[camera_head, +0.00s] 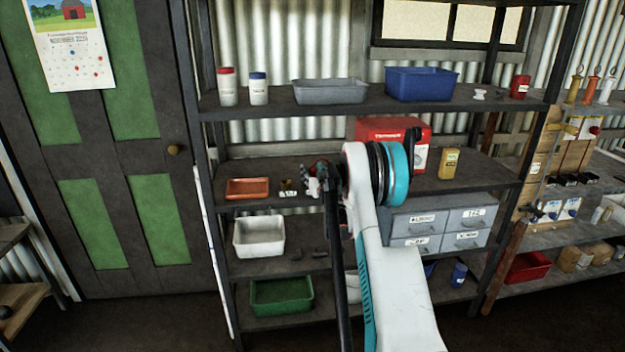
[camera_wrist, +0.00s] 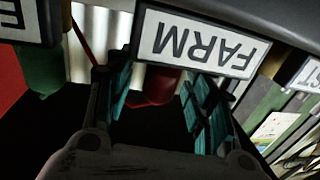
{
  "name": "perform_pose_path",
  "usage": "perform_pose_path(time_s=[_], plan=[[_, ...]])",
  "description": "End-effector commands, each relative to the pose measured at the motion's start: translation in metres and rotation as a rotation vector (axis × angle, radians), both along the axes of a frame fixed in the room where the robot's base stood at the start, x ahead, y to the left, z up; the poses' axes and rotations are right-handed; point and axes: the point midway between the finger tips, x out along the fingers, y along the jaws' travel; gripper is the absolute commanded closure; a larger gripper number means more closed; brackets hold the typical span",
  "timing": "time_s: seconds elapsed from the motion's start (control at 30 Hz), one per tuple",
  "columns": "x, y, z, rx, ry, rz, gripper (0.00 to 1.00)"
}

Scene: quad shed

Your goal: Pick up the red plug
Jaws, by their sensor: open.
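A red, round-sided thing (camera_wrist: 162,86), which looks like the red plug, shows between my fingers in the wrist view. Its top is hidden behind a white label reading FARM, upside down. My gripper (camera_wrist: 158,98) is open, with teal finger pads on either side of the red thing; I cannot tell whether either pad touches it. In the head view my gripper (camera_head: 322,182) is at the middle shelf, mostly hidden by my arm.
The FARM label (camera_wrist: 198,40) sits close above my fingers. A green thing (camera_wrist: 42,70) is left of them in the wrist view. On the middle shelf are an orange tray (camera_head: 248,188), a red box (camera_head: 385,128) and a yellow container (camera_head: 449,163). Grey drawers (camera_head: 437,226) stand below.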

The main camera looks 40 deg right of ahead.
Motion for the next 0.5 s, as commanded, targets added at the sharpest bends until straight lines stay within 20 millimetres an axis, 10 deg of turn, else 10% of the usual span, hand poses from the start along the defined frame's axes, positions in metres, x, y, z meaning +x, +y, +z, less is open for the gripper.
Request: perform_pose_path(time_s=[0.13, 0.33, 0.5], plan=[[-0.0002, 0.0001, 0.0006, 0.000, 0.000, 0.000, 0.51], [-0.0004, 0.0002, 0.0005, 0.000, 0.000, 0.000, 0.96], [-0.0004, 0.0002, 0.0006, 0.000, 0.000, 0.000, 1.00]])
